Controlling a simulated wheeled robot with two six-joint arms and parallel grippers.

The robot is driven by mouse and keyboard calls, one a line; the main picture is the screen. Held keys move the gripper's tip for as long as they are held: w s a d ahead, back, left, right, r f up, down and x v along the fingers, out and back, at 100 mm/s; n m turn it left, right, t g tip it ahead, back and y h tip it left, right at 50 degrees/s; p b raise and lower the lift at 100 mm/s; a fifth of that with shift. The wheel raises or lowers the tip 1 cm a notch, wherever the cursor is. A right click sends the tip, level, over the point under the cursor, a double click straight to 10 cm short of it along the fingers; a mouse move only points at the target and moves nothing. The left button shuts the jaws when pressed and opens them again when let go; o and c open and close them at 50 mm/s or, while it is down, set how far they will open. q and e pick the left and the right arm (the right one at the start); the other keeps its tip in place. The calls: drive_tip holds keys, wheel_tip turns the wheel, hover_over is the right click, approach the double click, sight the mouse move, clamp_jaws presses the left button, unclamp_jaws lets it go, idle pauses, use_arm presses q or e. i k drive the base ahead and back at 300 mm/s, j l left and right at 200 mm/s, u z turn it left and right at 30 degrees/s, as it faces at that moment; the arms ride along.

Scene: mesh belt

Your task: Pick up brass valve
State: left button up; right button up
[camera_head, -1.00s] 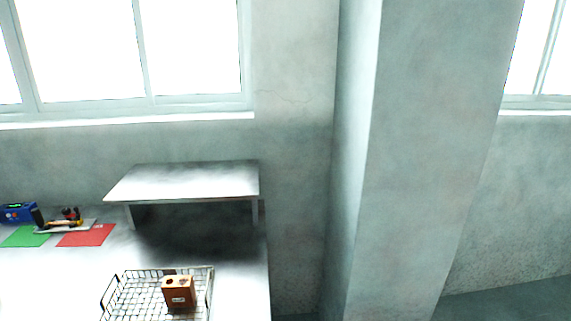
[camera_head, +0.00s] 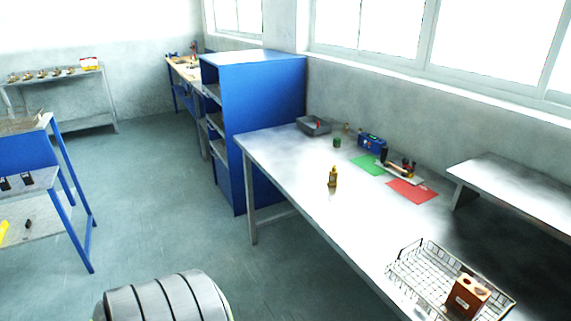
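A small brass-coloured upright object (camera_head: 332,178) stands on the bare metal top of the long table (camera_head: 290,165). It looks like the brass valve, but it is too small to be sure. Several small brass-coloured pieces (camera_head: 56,72) also stand in a row on a grey table at the far left; their exact kind cannot be told. Neither of my grippers is in view, and nothing in view is held.
A wire basket (camera_head: 408,268) with a brown box (camera_head: 467,297) is at the table's near right. Green (camera_head: 367,165) and red (camera_head: 411,191) mats lie behind. A blue cabinet (camera_head: 270,95) adjoins the table. A rounded grey banded thing (camera_head: 165,300) is at the bottom. Open floor lies left.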

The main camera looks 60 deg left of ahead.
sight(333, 182)
drive_tip(key=u, duration=1.55)
drive_tip(key=i+j+z, duration=0.15)
drive_tip(key=j, duration=0.35)
drive_tip(key=i+j+z, duration=0.15)
drive_tip(key=j, duration=0.4)
drive_tip(key=j+z, duration=0.15)
drive_tip(key=j, duration=0.35)
